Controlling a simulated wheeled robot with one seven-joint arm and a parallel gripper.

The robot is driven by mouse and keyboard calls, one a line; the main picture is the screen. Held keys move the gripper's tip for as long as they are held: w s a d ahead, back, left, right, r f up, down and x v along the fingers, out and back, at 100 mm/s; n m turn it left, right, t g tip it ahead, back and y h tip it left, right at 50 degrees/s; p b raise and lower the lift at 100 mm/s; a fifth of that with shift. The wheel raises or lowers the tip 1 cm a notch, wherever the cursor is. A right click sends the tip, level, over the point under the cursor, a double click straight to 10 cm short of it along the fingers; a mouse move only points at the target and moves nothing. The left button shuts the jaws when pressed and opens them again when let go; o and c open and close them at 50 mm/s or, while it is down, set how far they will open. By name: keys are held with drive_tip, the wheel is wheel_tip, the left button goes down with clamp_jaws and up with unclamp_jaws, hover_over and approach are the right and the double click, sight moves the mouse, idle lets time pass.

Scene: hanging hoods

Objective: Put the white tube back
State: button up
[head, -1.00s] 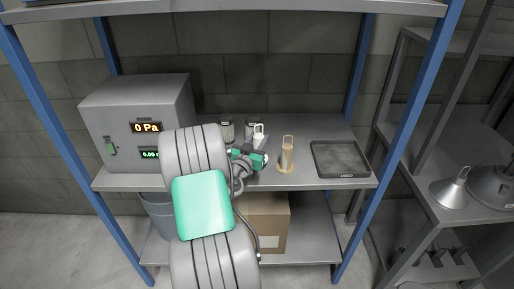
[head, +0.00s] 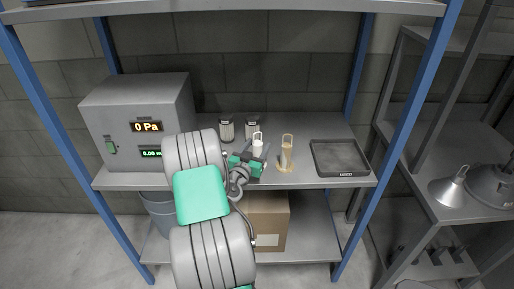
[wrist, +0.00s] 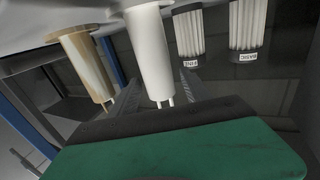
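The white tube (head: 258,146) has a small loop on top and appears to stand upright on the shelf just beyond my gripper (head: 247,156). In the wrist view, which looks upside down, the white tube (wrist: 150,55) shows in the middle with its flared base at the top edge. My gripper's dark fingers (wrist: 160,85) are spread, one on each side of the tube, with visible gaps. I cannot tell how deep the tube lies between them. The tube's lower part is partly hidden by my gripper in the head view.
A tan tube (head: 286,155) on a round base stands close to the right. Two ribbed canisters (head: 227,130) (head: 251,129) stand behind. A dark tray (head: 340,158) is at the right of the shelf. A grey box with displays (head: 140,125) stands left.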

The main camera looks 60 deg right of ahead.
drive_tip(key=shift+r, duration=0.1)
drive_tip(key=shift+a+r, duration=0.1)
drive_tip(key=a+b, duration=0.4)
drive_tip(key=a, duration=0.7)
drive_tip(key=w+a+f+n+t+y, duration=0.1)
drive_tip(key=w+a+n+y, duration=0.1)
drive_tip(key=w+a+y, duration=0.5)
drive_tip(key=w+a+f+n+t+y, duration=0.1)
drive_tip(key=w+a+f+n+y, duration=0.15)
drive_tip(key=a, duration=0.85)
drive_tip(key=s+a+r+n+y, duration=0.1)
drive_tip(key=a+n+y, duration=0.3)
drive_tip(key=a, duration=1)
drive_tip(key=s+a+r+n+y, duration=0.2)
drive_tip(key=a+r+n+y, duration=0.2)
drive_tip(key=a+n, duration=0.5)
drive_tip(key=a, duration=0.5)
drive_tip(key=shift+s, duration=0.3)
drive_tip(key=shift+d+y, duration=0.1)
drive_tip(key=shift+y, duration=0.15)
